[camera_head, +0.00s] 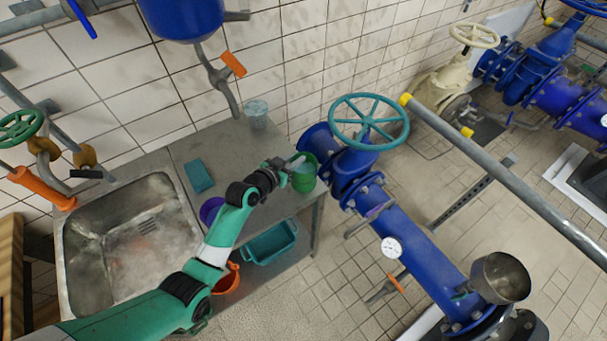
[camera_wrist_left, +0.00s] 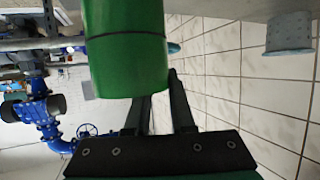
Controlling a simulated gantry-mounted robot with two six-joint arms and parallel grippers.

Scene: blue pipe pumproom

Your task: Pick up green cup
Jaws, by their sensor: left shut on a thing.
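The green cup (camera_head: 304,175) is at the right end of the metal sink counter, near the blue pipe's teal handwheel. In the left wrist view the green cup (camera_wrist_left: 127,50) fills the upper middle, close in front of the fingers. My left gripper (camera_head: 290,165) reaches it from the left and is shut on it. In the left wrist view the dark fingers of my left gripper (camera_wrist_left: 163,105) run up to the cup, and their tips are partly hidden behind it. Whether the cup touches the counter is hard to tell. My right gripper is not in view.
A pale speckled cup (camera_head: 256,114) stands at the counter's back. A teal sponge (camera_head: 199,176) and a purple cup (camera_head: 211,210) are on the counter (camera_head: 210,147). The sink (camera_head: 130,243) is at left. The teal handwheel (camera_head: 369,122) and blue pipe stand close right of the green cup.

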